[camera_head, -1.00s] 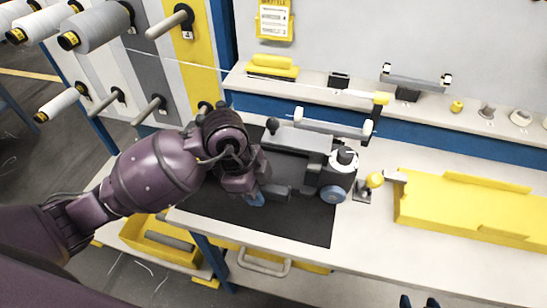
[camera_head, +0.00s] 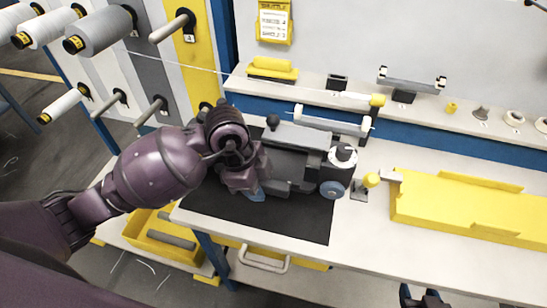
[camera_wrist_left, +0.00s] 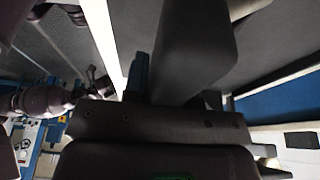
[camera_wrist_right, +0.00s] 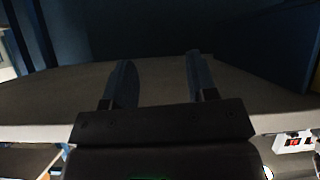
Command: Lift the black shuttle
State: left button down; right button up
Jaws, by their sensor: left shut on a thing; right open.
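The black shuttle (camera_head: 292,170) is a long dark body with a blue-rimmed wheel and a white-ringed top at its right end. It is over the black mat (camera_head: 290,225); I cannot tell whether it is clear of the mat. My left gripper (camera_head: 256,190) is shut on the shuttle's left part, and the arm hides its left end. In the left wrist view the dark shuttle body (camera_wrist_left: 195,45) fills the space by the blue finger. My right gripper (camera_wrist_right: 158,75) is open and empty; its tips show at the head view's bottom edge (camera_head: 424,299).
A yellow tray (camera_head: 470,224) lies on the table to the right. A yellow-knobbed part (camera_head: 371,181) stands just right of the shuttle. A shelf with small parts runs behind. Thread spools (camera_head: 98,30) are at the upper left. The table's front right is clear.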

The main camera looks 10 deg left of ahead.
pick_arm(q)
jog(key=shift+r+p, duration=0.6)
jog(key=shift+r, duration=0.25)
jog(key=shift+r+p, duration=0.45)
jog(key=shift+p, duration=0.1)
pick_arm(e)
notch_tip(320, 180, up, 3)
jog(key=shift+s+d+f, duration=0.1)
jog(key=shift+d+f, duration=0.05)
jog(key=shift+f, duration=0.05)
pick_arm(q)
jog(key=shift+r+p, duration=0.75)
jog(key=shift+p, duration=0.05)
jog(key=shift+r+p, duration=0.25)
jog(key=shift+p, duration=0.05)
pick_arm(e)
jog(key=shift+s+d+r, duration=0.1)
jog(key=shift+s+r, duration=0.2)
jog(key=shift+r, duration=0.2)
